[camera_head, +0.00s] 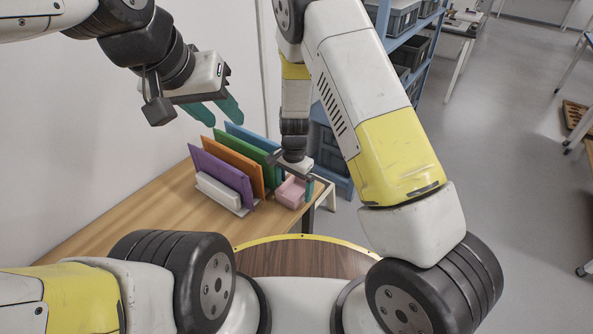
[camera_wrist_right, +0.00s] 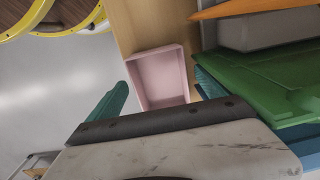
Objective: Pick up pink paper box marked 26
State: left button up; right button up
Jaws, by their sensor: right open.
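The pink paper box (camera_head: 290,192) is a small open-topped tray at the table's right end, beside the upright coloured boards. In the right wrist view the pink box (camera_wrist_right: 160,80) shows its empty inside. No number is legible on it. My right gripper (camera_head: 293,186) is open above the box, pointing down. In the wrist view its teal fingers (camera_wrist_right: 160,82) appear on either side of the box, and contact cannot be told. My left gripper (camera_head: 226,120) is open and empty, raised above and behind the boards, far from the box.
Purple (camera_head: 222,175), orange (camera_head: 236,162), green (camera_head: 246,148) and blue boards stand in a rack just left of the box. A white block (camera_head: 218,192) lies in front of them. The wooden table (camera_head: 130,215) is clear to the left. Blue shelving (camera_head: 408,40) stands behind.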

jog(key=shift+f, duration=0.25)
dwell(0.5)
jog(key=c, duration=1.4)
jog(key=shift+c, duration=0.2)
jog(key=shift+r, duration=0.1)
